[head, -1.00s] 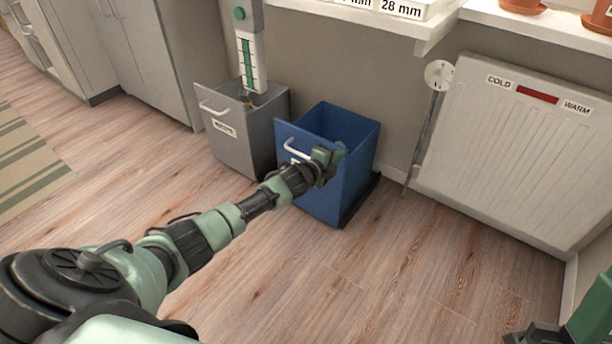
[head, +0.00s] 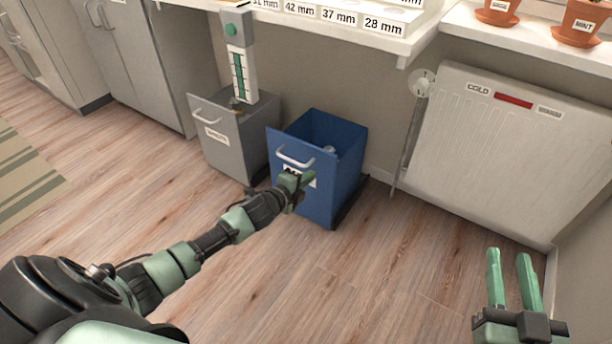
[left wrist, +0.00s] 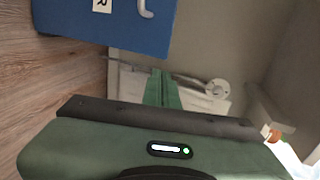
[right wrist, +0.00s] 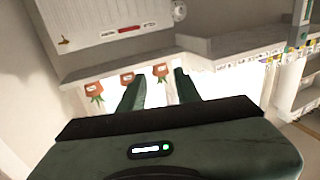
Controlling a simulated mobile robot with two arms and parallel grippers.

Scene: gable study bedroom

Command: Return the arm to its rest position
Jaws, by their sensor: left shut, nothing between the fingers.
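My left arm reaches in from the lower left of the head view. Its gripper (head: 304,181) is in front of the blue bin (head: 347,180), near its label and handle; I cannot tell if they touch. In the left wrist view the left fingers (left wrist: 162,88) are together with nothing between them, and the blue bin (left wrist: 130,35) is at the upper left. My right gripper (head: 512,275) is at the lower right of the head view, fingers apart and empty. The right wrist view also shows its parted fingers (right wrist: 158,90).
A grey bin (head: 225,150) stands left of the blue one. A white radiator (head: 480,150) is on the wall at right. A sill with plant pots (head: 580,22) and a shelf with size labels (head: 340,17) are above. The wooden floor (head: 330,285) in front is clear.

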